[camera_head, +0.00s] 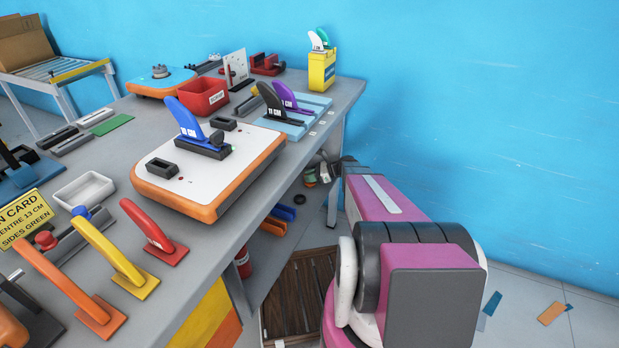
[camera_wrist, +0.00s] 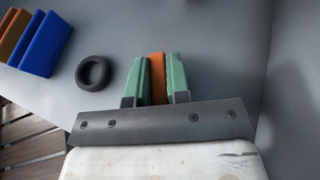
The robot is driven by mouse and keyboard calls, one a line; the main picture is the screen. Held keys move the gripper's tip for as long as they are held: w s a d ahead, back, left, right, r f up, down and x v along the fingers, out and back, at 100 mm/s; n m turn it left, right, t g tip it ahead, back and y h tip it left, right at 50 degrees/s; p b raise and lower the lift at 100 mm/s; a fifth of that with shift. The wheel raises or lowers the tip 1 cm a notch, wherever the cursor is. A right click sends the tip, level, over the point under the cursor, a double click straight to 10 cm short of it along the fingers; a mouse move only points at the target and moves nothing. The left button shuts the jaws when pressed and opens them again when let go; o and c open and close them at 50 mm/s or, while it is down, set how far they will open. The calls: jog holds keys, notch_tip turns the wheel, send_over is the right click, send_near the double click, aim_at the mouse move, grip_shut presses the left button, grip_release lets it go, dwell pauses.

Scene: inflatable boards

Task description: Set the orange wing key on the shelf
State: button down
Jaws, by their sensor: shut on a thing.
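My gripper (camera_wrist: 157,80) is shut on the orange wing key (camera_wrist: 157,68), which shows as a narrow orange strip between the green fingers in the wrist view. Most of the key is hidden by the fingers. The grey shelf (camera_wrist: 205,45) lies beyond the fingertips; I cannot tell whether the key touches it. In the head view the shelf (camera_head: 312,214) is under the workbench, and my gripper (camera_head: 318,172) is partly hidden near the bench's right end.
A black ring (camera_wrist: 93,73) lies on the shelf left of my gripper. Blue (camera_wrist: 46,44) and orange (camera_wrist: 14,36) pieces lie further left. The workbench top (camera_head: 235,235) overhangs the shelf, with a bench leg (camera_head: 335,165) at its right end. A slatted wooden pallet (camera_head: 295,295) is below.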

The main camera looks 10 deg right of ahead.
jog(key=shift+f, duration=0.15)
jog(key=c, duration=1.1)
grip_release()
jog(key=shift+d+r, duration=0.25)
jog(key=shift+r, duration=0.05)
jog(key=v, duration=1.1)
jog(key=shift+d, duration=0.25)
jog(key=shift+s+d, duration=0.1)
